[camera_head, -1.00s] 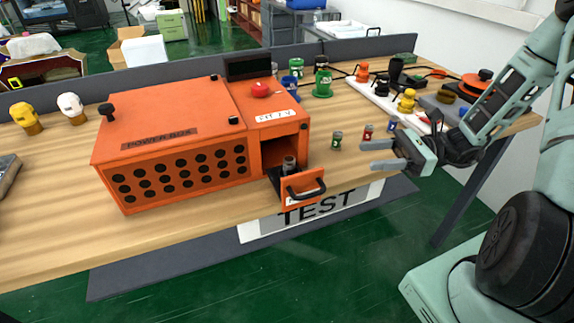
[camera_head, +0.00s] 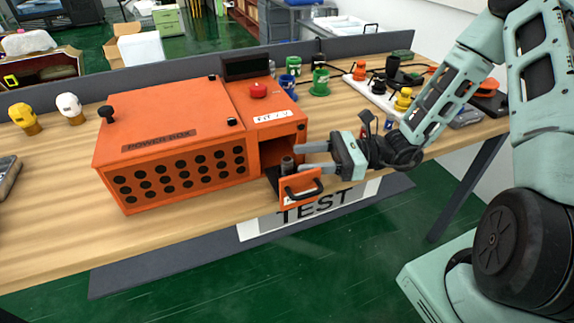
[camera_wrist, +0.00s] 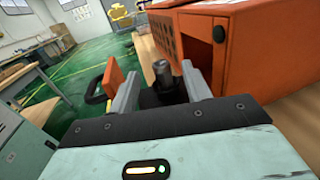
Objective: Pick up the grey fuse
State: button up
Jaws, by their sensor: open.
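The grey fuse (camera_head: 287,164) stands upright in the small open drawer (camera_head: 304,187) at the front right of the orange power box (camera_head: 180,150). My gripper (camera_head: 302,158) is open and reaches in from the right, its fingertips close to the fuse. In the wrist view the dark grey fuse (camera_wrist: 162,74) shows between the two spread fingers (camera_wrist: 160,82), slightly beyond them. I cannot tell whether either finger touches it. The fuse's lower part is hard to make out against the dark drawer.
The drawer's black handle (camera_head: 304,188) sticks out over the table's front edge. The orange box wall (camera_wrist: 232,50) rises close to the right finger in the wrist view. A blue fuse (camera_head: 388,122) stands behind my wrist.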

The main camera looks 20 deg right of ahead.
aim_at(287, 168)
jog(key=shift+x, duration=1.55)
jog(key=shift+r, duration=0.1)
grip_shut()
jog(key=shift+r, duration=0.1)
